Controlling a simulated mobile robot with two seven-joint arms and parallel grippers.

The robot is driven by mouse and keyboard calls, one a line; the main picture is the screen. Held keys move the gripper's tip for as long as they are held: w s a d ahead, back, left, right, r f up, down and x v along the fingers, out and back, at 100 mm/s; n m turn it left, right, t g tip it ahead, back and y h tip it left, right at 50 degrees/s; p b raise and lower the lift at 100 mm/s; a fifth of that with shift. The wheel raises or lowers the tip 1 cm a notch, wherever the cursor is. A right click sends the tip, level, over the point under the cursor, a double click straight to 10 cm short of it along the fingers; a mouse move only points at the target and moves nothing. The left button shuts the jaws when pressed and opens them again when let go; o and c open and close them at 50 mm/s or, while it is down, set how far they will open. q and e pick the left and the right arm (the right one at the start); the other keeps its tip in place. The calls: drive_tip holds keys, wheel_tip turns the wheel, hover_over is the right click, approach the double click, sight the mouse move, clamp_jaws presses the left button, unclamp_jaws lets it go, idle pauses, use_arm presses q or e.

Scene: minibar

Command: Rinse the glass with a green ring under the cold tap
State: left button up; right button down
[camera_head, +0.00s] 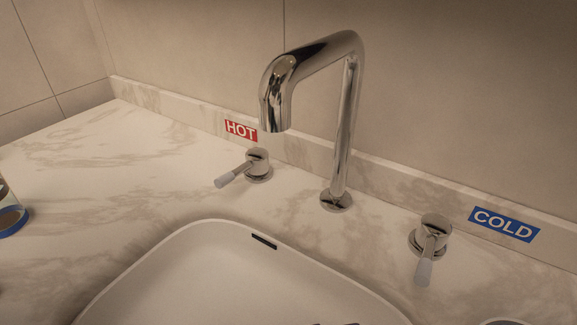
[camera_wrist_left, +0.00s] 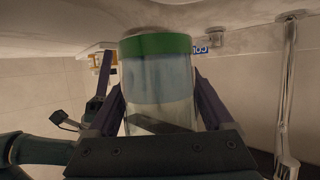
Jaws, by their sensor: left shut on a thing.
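In the left wrist view, a clear glass with a green ring (camera_wrist_left: 158,85) is between the two fingers of my left gripper (camera_wrist_left: 160,108), which is shut on it. The ring is at the end away from the palm. In the head view the cold tap handle (camera_head: 430,240) is right of the tall chrome spout (camera_head: 300,65), by the blue COLD label (camera_head: 504,224). No gripper touches the handle there. Dark tips just show at the head view's bottom edge. A dark arm and purple finger at the wrist view's left look like my right gripper (camera_wrist_left: 103,75); its opening is unclear.
The white sink basin (camera_head: 230,275) lies below the spout. The hot handle (camera_head: 250,167) stands left of the spout, near the red HOT label (camera_head: 240,131). A glass with a blue ring (camera_head: 10,212) is cut off at the left edge. The left counter is mostly clear.

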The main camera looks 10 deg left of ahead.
use_arm(q)
drive_tip(key=shift+w+r, duration=0.1)
drive_tip(key=shift+w+a+r+n+g+h+b, duration=0.3)
drive_tip(key=shift+w+a+r+n+g+h, duration=0.25)
drive_tip(key=shift+n, duration=0.45)
use_arm(e)
drive_tip(key=shift+f, duration=0.3)
use_arm(q)
drive_tip(key=shift+w+a+r+n+g+h+p, duration=0.15)
drive_tip(key=shift+w+a+r+n+g+h, duration=0.2)
drive_tip(key=shift+w+r+n+h, duration=0.25)
drive_tip(key=shift+w+a+r+n+g+h+p, duration=0.15)
drive_tip(key=shift+w+a+r+n+g+h, duration=0.2)
drive_tip(key=shift+n, duration=0.45)
use_arm(e)
drive_tip(key=shift+r, duration=0.3)
use_arm(q)
drive_tip(key=shift+w+r+t, duration=0.15)
drive_tip(key=shift+w+t, duration=0.05)
drive_tip(key=shift+t, duration=0.05)
drive_tip(key=shift+w+a+r+n+h+p, duration=0.15)
drive_tip(key=shift+r+n+h+p, duration=0.25)
drive_tip(key=shift+n, duration=0.5)
use_arm(e)
drive_tip(key=shift+r, duration=0.5)
